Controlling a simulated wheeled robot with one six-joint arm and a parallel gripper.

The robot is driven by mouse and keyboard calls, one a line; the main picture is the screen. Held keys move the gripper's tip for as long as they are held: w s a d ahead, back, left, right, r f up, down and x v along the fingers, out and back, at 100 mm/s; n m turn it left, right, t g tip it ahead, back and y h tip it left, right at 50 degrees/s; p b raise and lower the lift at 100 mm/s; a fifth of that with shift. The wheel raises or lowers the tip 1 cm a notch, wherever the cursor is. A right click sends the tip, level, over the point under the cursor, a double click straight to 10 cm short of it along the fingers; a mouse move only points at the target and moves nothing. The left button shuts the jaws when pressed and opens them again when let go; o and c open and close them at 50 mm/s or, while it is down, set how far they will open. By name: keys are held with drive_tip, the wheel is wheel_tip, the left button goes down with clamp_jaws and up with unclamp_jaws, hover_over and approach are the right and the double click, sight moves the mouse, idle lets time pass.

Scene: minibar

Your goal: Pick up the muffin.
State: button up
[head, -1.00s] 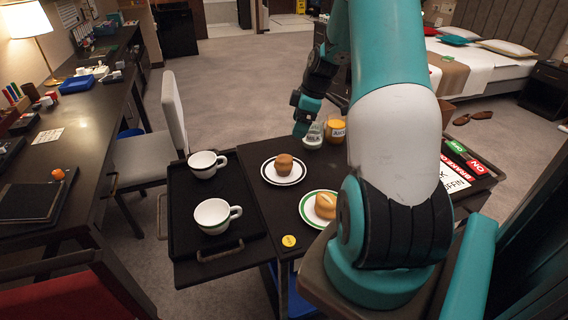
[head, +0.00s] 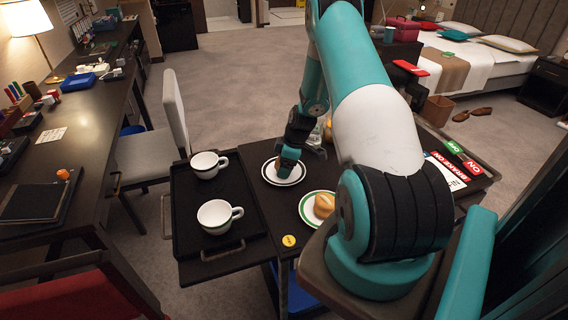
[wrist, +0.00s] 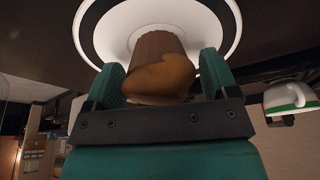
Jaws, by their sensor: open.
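The muffin (wrist: 158,62), with a brown ribbed base and a golden top, stands on a white plate with a dark rim (head: 271,178). The plate also fills the top of the wrist view (wrist: 92,38). In the wrist view my gripper (wrist: 160,82) is open, with one finger on each side of the muffin's top. I cannot tell whether either finger touches it.
A bread roll (head: 324,206) sits on a green-rimmed plate (head: 306,213) nearby. Two white cups (head: 205,165) (head: 217,215) stand on a black tray (head: 184,238) to the left. A yellow round tag (head: 289,241) lies at the front edge. Glass containers behind my arm are partly hidden.

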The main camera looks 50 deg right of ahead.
drive_tip(key=shift+f, duration=0.2)
drive_tip(key=c, duration=0.7)
drive_tip(key=shift+r, duration=0.15)
